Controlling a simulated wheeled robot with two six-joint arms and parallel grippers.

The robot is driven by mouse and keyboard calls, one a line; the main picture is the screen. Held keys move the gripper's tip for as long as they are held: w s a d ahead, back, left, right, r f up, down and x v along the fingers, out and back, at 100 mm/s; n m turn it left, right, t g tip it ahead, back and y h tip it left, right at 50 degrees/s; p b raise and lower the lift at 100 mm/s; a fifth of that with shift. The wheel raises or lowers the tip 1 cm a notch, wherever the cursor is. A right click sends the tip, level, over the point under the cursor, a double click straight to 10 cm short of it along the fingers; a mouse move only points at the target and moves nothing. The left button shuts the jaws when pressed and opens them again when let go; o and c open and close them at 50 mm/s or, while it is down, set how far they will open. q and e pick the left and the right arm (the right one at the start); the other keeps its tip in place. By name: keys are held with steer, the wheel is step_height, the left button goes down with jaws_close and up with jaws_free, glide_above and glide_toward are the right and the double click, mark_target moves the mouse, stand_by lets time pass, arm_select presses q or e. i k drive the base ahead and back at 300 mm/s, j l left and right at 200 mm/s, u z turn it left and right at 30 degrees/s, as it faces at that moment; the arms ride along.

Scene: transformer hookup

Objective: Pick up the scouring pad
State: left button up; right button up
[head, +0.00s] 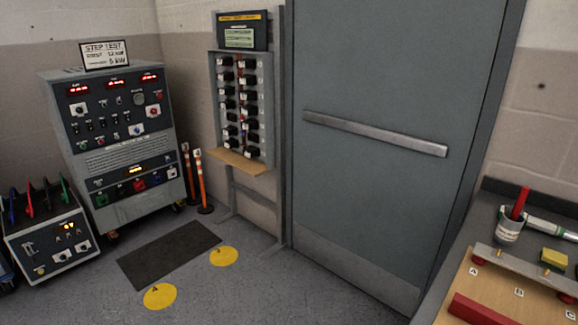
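A small yellow block (554,257) sits on the dark workbench at the far right, behind a metal bar. It may be the scouring pad, but it is too small to tell for sure. Neither of my grippers shows in the head view.
A grey door (390,90) stands behind.

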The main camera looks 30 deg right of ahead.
mark_target(558, 261)
steer(key=i+j+u, duration=0.1)
steer(key=i, duration=0.35)
steer(key=i+j+u, duration=0.1)
steer(key=i, duration=0.35)
steer(key=i+z, duration=0.2)
steer(key=z, duration=0.2)
steer(key=i+z, duration=0.15)
steer(key=z, duration=0.25)
steer(key=i+j+z, duration=0.1)
steer(key=z, duration=0.3)
steer(key=i+j+z, duration=0.2)
steer(key=z, duration=0.2)
steer(key=i+z, duration=0.15)
steer(key=z, duration=0.35)
steer(key=i+j+z, duration=0.1)
steer(key=z, duration=0.35)
steer(key=i+j+z, duration=0.1)
steer(key=z, duration=0.4)
steer(key=j+z, duration=0.2)
steer(key=z, duration=0.25)
steer(key=i, duration=0.05)
